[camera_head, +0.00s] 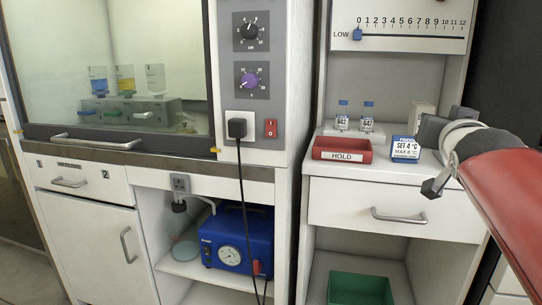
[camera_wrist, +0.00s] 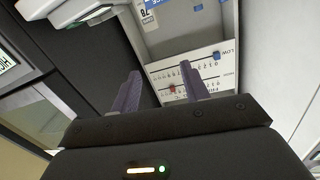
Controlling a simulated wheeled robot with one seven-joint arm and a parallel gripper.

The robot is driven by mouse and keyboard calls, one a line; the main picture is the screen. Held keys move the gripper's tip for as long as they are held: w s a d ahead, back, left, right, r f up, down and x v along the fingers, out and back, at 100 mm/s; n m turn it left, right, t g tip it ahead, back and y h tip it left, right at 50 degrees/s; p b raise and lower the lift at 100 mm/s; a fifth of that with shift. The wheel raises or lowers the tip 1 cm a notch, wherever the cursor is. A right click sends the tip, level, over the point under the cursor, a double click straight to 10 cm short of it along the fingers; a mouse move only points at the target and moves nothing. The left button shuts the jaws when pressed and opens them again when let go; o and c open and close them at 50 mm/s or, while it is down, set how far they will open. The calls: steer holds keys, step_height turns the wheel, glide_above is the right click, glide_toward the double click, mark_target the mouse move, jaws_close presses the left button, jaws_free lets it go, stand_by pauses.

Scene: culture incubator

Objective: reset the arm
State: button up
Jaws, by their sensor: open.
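My gripper (camera_wrist: 159,70) shows in the wrist view with its two purple-grey fingers apart and nothing between them. Beyond the fingers is a white panel (camera_wrist: 190,72) with slider scales, seen tilted. In the head view my red and grey arm (camera_head: 505,180) reaches in from the right edge, in front of the right-hand cabinet.
A red HOLD tray (camera_head: 342,149) and two small labelled vials stand on the right-hand counter. A white drawer (camera_head: 395,210) is below, with a green bin (camera_head: 360,289) under it. At left are a glass-fronted cabinet with bottles (camera_head: 126,82) and a blue pump (camera_head: 236,240).

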steer(key=s+a+f+n+g+y, duration=0.1)
steer(key=s+a+f, duration=0.4)
steer(key=f, duration=0.5)
steer(key=s+a+f+n+g+y, duration=0.2)
steer(key=s+a+f+g, duration=0.3)
steer(key=s+f, duration=0.3)
steer(key=s+a+f+n+g+y, duration=0.2)
steer(key=s+a+f+g, duration=0.3)
steer(key=f, duration=0.8)
steer(key=s+a+y, duration=0.1)
steer(key=s, duration=0.1)
steer(key=shift+s, duration=0.3)
steer(key=shift+c, duration=0.3)
